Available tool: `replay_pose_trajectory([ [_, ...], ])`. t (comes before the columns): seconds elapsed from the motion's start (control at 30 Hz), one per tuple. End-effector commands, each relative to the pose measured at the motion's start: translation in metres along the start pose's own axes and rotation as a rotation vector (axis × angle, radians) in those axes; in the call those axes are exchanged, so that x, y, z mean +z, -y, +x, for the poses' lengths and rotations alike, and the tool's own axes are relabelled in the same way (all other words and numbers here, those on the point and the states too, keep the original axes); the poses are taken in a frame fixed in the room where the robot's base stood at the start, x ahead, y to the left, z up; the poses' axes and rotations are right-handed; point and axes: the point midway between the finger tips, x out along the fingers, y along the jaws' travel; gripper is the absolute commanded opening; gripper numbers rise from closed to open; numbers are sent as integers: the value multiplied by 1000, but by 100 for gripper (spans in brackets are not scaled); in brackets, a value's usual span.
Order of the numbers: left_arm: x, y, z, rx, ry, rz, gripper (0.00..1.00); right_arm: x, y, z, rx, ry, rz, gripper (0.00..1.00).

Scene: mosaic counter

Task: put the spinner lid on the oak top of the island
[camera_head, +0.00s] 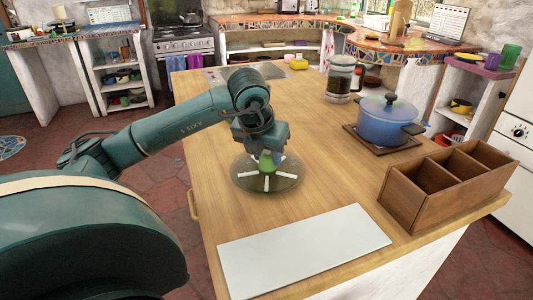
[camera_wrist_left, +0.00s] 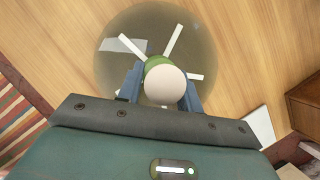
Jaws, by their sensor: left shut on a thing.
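The spinner lid (camera_head: 277,182) is a clear round disc with white spokes and a green knob. In the head view it lies flat at or just above the oak top (camera_head: 310,150), toward the left edge of the island; any gap under it cannot be told. My left gripper (camera_head: 266,160) is above it, shut on the knob. In the left wrist view the lid (camera_wrist_left: 115,50) spreads out beyond the fingers, and the gripper (camera_wrist_left: 165,88) has one blue finger on each side of the pale-topped knob. My right gripper is not in view.
A white board (camera_head: 303,250) lies at the island's front edge. The oak between lid and pot is clear.

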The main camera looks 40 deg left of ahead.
Motion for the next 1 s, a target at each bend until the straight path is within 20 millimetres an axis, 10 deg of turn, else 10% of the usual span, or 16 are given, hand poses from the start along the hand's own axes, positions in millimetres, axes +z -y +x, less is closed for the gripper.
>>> replay_pose_trajectory([
  [0.17, -1, 0, 4, 0, 0, 0, 6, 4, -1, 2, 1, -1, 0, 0],
  [0.2, -2, 0, 4, 0, -1, 0, 36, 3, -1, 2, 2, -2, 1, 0],
  [0.47, -1, 0, 3, 0, -1, 0, 57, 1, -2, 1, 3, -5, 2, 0],
  [1.0, 2, 0, -39, 0, 5, 1, 57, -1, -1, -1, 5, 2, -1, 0],
])
